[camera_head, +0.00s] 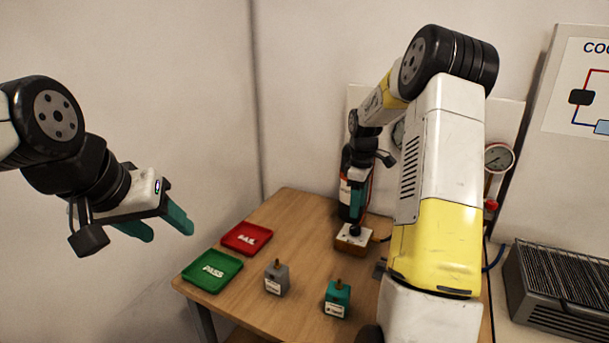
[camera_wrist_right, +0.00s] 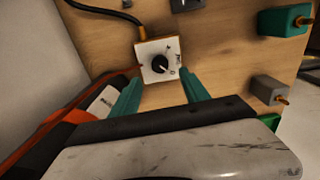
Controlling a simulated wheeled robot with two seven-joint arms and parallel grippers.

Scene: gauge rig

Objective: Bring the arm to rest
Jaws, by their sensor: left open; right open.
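My left gripper (camera_head: 166,228) hangs in the air at the left in the head view, open and empty, its teal fingers pointing down and to the right. My right arm reaches over the table. Its open gripper shows in the right wrist view (camera_wrist_right: 161,90), with one teal finger on each side and nothing between them. A small box with a black knob (camera_wrist_right: 158,62) lies just beyond the fingertips there. The same knob box (camera_head: 352,238) stands on the table in the head view, below my right wrist. My right gripper is partly hidden in the head view.
The wooden table (camera_head: 312,225) carries a red tray (camera_head: 246,238), a green PASS tray (camera_head: 212,271), a grey block (camera_head: 277,279) and a teal block (camera_head: 337,298). A red and black object stands by the knob box. A gauge (camera_head: 498,158) and grey finned unit (camera_head: 560,290) are right.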

